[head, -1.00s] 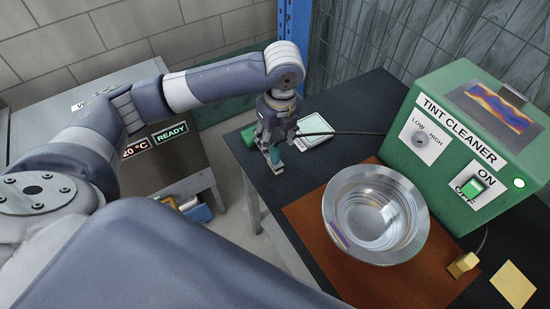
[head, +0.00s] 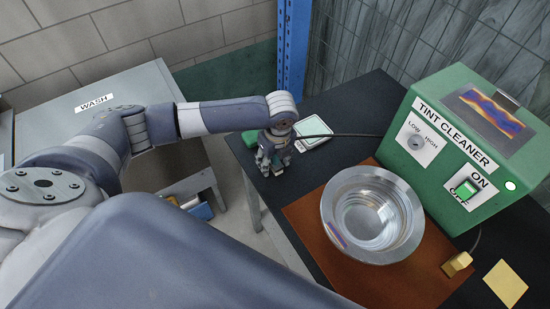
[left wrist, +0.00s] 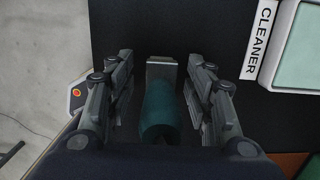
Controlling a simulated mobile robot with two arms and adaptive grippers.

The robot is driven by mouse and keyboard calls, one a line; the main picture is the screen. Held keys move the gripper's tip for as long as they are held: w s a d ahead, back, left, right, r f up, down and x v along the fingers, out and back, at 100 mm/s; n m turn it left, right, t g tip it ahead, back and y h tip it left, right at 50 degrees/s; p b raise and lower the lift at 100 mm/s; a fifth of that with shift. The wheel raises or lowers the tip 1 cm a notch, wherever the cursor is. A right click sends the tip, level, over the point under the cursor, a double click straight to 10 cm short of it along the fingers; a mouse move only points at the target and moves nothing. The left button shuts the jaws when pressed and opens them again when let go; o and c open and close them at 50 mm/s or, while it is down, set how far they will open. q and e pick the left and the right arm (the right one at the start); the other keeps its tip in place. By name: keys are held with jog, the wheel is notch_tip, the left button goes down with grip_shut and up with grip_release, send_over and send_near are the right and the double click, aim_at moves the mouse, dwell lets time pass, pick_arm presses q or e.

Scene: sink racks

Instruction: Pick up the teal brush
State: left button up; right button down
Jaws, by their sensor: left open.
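The teal brush (left wrist: 160,110) shows in the left wrist view, its teal body topped by a grey block-like end, on the dark table top. My left gripper (left wrist: 161,88) is open, with one finger on each side of the brush and small gaps visible. In the head view my left gripper (head: 272,168) points down at the table's left edge. My right gripper is not in view.
A metal bowl (head: 329,208) stands on a brown mat (head: 322,267). The green tint cleaner machine (head: 440,150) is at the right. A yellow sponge-like block (head: 457,264) lies front right.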

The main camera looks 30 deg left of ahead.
pick_arm(q)
grip_shut()
jog(key=shift+r, duration=0.1)
